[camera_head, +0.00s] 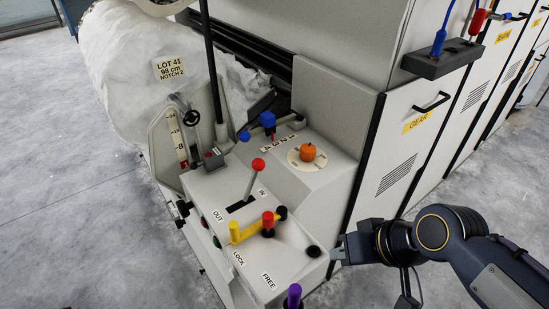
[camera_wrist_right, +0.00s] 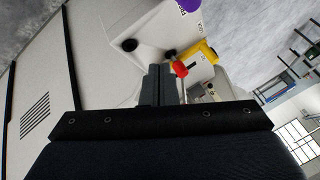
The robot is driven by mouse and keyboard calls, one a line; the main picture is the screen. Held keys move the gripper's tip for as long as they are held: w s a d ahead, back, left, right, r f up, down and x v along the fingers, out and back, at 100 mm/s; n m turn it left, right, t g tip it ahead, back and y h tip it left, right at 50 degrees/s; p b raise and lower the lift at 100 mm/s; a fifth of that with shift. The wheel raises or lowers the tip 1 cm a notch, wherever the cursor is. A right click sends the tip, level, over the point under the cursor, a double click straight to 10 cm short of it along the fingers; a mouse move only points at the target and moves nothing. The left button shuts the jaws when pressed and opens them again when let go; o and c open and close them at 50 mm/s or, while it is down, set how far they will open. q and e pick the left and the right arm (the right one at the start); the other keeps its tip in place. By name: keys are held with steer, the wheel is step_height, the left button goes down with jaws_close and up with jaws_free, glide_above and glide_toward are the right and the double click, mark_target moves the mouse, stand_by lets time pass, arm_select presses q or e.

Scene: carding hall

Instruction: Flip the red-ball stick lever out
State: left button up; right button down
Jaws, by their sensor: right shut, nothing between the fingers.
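The red-ball stick lever (camera_head: 257,167) stands up from a dark slot in the top of the pale control box (camera_head: 212,187). Its stick leans toward the IN label (camera_head: 262,194), with the OUT label (camera_head: 218,215) at the slot's other side. My right gripper (camera_head: 338,252) is beside the box's right front corner, apart from the lever. Its fingers (camera_wrist_right: 158,86) are shut and empty in the right wrist view. I cannot make out the stick lever for sure in that view. My left gripper is not in view.
A yellow lever (camera_head: 243,233) and a red-topped knob (camera_head: 268,221) stand just in front of the stick lever. A purple knob (camera_head: 294,294) is at the box's front. An orange knob (camera_head: 307,152) and blue knob (camera_head: 267,119) are behind. A tall cabinet (camera_head: 400,140) stands at right.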

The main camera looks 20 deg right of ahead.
steer(key=w+d+r+n+g+y, duration=0.1)
steer(key=w+d+r, duration=0.15)
steer(key=w, duration=0.35)
steer(key=w+d+r+n, duration=0.1)
steer(key=w+r, duration=0.2)
steer(key=w, duration=0.4)
steer(key=w+d+f+n+y, duration=0.1)
steer(key=w, duration=0.7)
steer(key=w+d+f+n+y, duration=0.1)
steer(key=w+f, duration=0.1)
steer(key=w, duration=0.7)
steer(key=shift+d+n+g, duration=0.25)
steer(key=shift+n+g, duration=0.05)
steer(key=shift+n, duration=0.1)
steer(key=x, duration=0.9)
steer(key=shift+p, duration=0.4)
steer(key=a+p, duration=0.1)
steer(key=a, duration=0.3)
steer(key=shift+s+a, duration=0.15)
